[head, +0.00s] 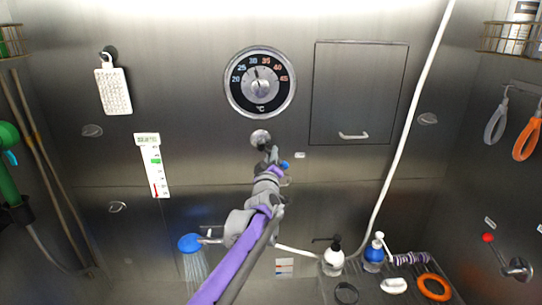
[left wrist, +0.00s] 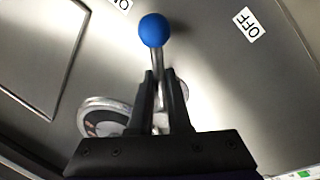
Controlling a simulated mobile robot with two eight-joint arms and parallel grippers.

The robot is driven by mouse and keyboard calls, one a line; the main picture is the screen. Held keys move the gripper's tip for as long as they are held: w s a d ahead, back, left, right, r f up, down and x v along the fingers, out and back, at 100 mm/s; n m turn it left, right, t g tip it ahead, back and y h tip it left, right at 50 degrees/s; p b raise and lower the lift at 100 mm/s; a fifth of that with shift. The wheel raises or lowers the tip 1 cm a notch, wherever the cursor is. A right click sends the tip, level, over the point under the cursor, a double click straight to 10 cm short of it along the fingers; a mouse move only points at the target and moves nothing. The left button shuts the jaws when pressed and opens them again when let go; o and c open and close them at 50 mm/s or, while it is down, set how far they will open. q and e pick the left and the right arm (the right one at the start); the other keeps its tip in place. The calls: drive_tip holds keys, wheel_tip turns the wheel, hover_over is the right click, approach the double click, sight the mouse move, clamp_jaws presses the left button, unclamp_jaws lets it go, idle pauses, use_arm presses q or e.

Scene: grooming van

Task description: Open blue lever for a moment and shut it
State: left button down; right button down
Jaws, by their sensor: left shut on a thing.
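The blue lever is a metal shaft with a blue ball (left wrist: 153,30) on its end. In the head view, part of the blue ball (head: 285,165) shows beside my left gripper (head: 273,157), below the large dial. In the left wrist view, my left gripper (left wrist: 160,85) is shut on the shaft below the ball. The ball is nearer the cut-off label (left wrist: 122,3) at the top than the OFF label (left wrist: 247,23). A blue shower head (head: 190,243) at lower left is spraying water. My right gripper is not in view.
The temperature dial (head: 261,84) is above the lever, and a closed cabinet door (head: 359,93) is to its right. A white hose (head: 408,120) hangs further right. Bottles and an orange ring (head: 434,287) are on a rack at lower right. A red-knobbed lever (head: 488,238) is on the right wall.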

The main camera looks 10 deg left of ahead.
use_arm(q)
drive_tip(key=c, duration=0.9)
unclamp_jaws()
drive_tip(key=shift+o, duration=0.2)
drive_tip(key=s+f+b, duration=0.1)
drive_tip(key=s+b, duration=0.1)
drive_tip(key=s, duration=0.8)
drive_tip(key=shift+s+d+f, duration=0.25)
drive_tip(key=shift+s+d, duration=0.05)
drive_tip(key=shift+s, duration=0.05)
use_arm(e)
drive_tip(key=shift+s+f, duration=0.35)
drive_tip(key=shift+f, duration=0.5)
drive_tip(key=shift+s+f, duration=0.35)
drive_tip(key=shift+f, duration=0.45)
use_arm(q)
drive_tip(key=shift+c, duration=0.2)
